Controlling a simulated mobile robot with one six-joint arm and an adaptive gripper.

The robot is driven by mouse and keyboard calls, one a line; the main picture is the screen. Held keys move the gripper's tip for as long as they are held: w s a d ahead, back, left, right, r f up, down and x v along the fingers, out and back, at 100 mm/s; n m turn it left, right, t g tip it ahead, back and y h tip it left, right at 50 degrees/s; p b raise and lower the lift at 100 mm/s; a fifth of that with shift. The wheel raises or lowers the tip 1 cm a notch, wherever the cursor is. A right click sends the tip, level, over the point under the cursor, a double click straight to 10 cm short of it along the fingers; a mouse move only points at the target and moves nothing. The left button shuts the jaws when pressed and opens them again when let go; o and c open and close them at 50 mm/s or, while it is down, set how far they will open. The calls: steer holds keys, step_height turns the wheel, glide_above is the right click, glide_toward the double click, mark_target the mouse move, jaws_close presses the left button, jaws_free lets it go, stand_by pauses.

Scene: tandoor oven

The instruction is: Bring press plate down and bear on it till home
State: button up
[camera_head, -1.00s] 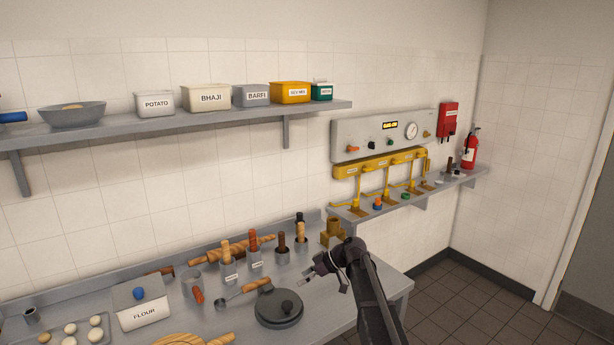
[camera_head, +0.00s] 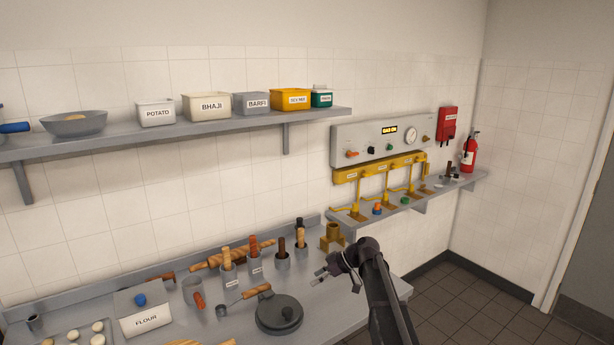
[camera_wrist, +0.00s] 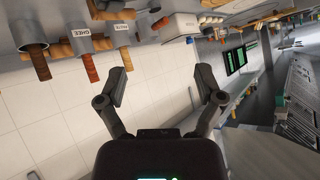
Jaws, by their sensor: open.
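A round dark grey plate (camera_head: 279,316) with a dark knob on top lies flat on the steel counter, in front of the labelled holders; it may be the press plate. I cannot tell a hinge or what is under it. My gripper (camera_head: 318,277) is above the counter, up and to the right of the plate, and not touching it. In the wrist view my gripper (camera_wrist: 163,88) has its two fingers spread wide with nothing between them. The plate is not clearly seen in that view.
A ladle (camera_head: 255,291) lies just behind the plate. A flour box (camera_head: 146,321) and a dough tray (camera_head: 55,342) are at left. Labelled holders with wooden handles (camera_head: 229,279) and a brass fitting (camera_head: 333,236) stand behind. A gas panel (camera_head: 375,136) is on the wall.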

steer(key=shift+d+r, duration=0.25)
steer(key=shift+d, duration=0.1)
steer(key=shift+s, duration=0.1)
stand_by(0.3)
steer(key=s+d+f+m+h, duration=0.2)
steer(key=s+d+m+h, duration=0.1)
steer(key=s, duration=0.6)
steer(key=s+d+f+m+h, duration=0.3)
steer(key=s+d+m, duration=0.3)
steer(key=s, duration=0.3)
steer(key=s+d+f+m+h, duration=0.2)
steer(key=s+d+m+h, duration=0.2)
steer(key=s, duration=0.5)
steer(key=shift+s+d+f+m+h, duration=0.25)
steer(key=shift+f+m+h, duration=0.15)
steer(key=shift+m, duration=0.2)
